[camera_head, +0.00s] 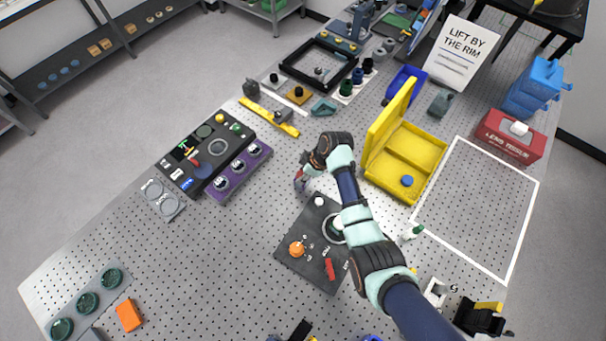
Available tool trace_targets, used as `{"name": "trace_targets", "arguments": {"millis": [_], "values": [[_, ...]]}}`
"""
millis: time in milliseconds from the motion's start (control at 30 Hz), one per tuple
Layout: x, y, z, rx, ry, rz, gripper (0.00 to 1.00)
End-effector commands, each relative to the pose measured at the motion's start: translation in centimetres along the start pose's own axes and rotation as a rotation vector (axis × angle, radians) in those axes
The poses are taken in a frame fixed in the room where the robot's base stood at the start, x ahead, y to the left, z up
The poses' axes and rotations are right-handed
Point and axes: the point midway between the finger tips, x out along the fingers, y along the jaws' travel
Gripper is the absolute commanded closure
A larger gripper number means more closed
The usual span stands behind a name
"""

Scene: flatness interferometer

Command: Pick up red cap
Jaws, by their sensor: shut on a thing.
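My gripper (302,178) is at the middle of the perforated table, to the left of the yellow case and above the black plate in the picture. It is shut on a small dark-red piece, which appears to be the red cap (299,186). The cap is mostly hidden by the fingers, and I cannot tell whether it touches the table. A separate red block (329,269) lies on the black plate (290,259), near an orange knob (296,249).
An open yellow case (420,143) with a blue round piece (407,181) stands right of my arm. A black control box (190,150) and purple rack (249,152) stand left. A red tissue box (500,135) is at right.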

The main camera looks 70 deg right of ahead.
Motion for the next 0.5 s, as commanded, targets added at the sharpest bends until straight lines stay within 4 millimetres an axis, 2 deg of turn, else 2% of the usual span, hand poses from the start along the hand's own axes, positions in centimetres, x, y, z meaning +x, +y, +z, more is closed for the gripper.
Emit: {"name": "trace_targets", "arguments": {"millis": [167,500], "values": [[-3.1,0.1,-1.3,-0.003,0.003,0.005,0.72],[-13.5,0.1,-5.6,-0.003,0.004,0.006,0.72]]}}
